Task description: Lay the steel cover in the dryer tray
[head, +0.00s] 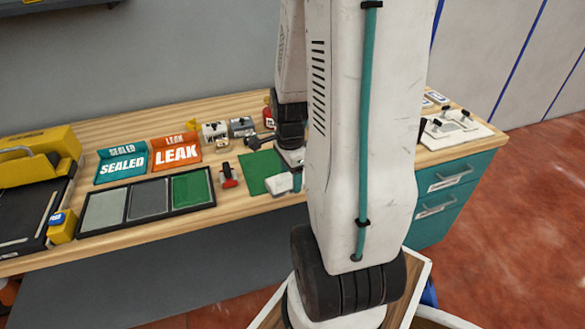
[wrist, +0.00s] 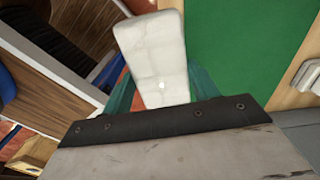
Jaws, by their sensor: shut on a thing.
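My gripper (wrist: 158,88) has its teal fingers shut on a pale white, round-cornered piece (wrist: 152,45). In the head view this piece (head: 279,184) is over the bench's front edge, beside the green mat (head: 260,171). I cannot tell whether it is the steel cover. I cannot pick out a dryer tray for certain. A black tray with three sections (head: 148,210), light grey, dark grey and green, lies to the left on the bench. My arm hides part of the bench.
A teal SEALED bin (head: 122,166) and an orange LEAK bin (head: 177,153) stand behind the black tray. A red-and-black tool (head: 228,176) lies left of the mat. Small metal parts (head: 241,126) stand behind. A white board (head: 455,131) with parts is at right.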

